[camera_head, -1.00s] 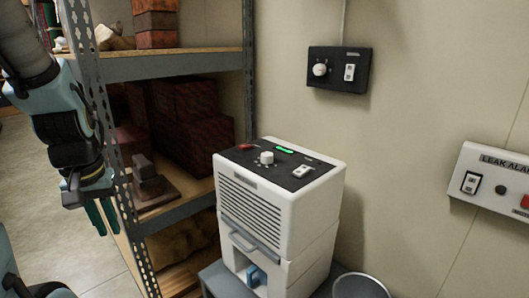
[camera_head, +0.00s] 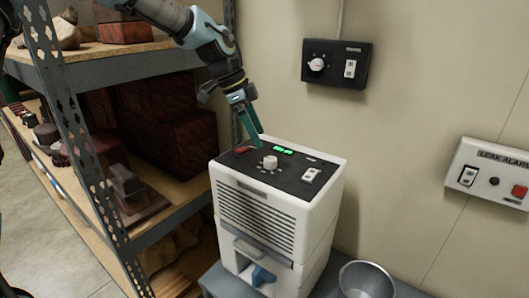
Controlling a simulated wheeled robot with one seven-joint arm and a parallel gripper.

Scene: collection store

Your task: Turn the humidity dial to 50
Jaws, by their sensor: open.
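The white dehumidifier (camera_head: 265,208) stands on a grey stand, its black top panel facing up. The panel carries a round white dial (camera_head: 270,162), a lit green display (camera_head: 284,150), a white rocker switch (camera_head: 311,175) and a red part at the back left. My gripper (camera_head: 254,138) hangs over the back left of the panel, pointing down, its teal fingers just left of and behind the dial. The fingers are open and hold nothing; they look apart from the dial. The dial's exact setting is too small to read.
A metal shelf rack (camera_head: 160,65) with dark boxes stands close on the left. A black wall panel (camera_head: 336,64) with a similar white knob is above. A leak alarm box (camera_head: 490,176) is on the right wall. A metal bucket (camera_head: 366,281) stands at the front right.

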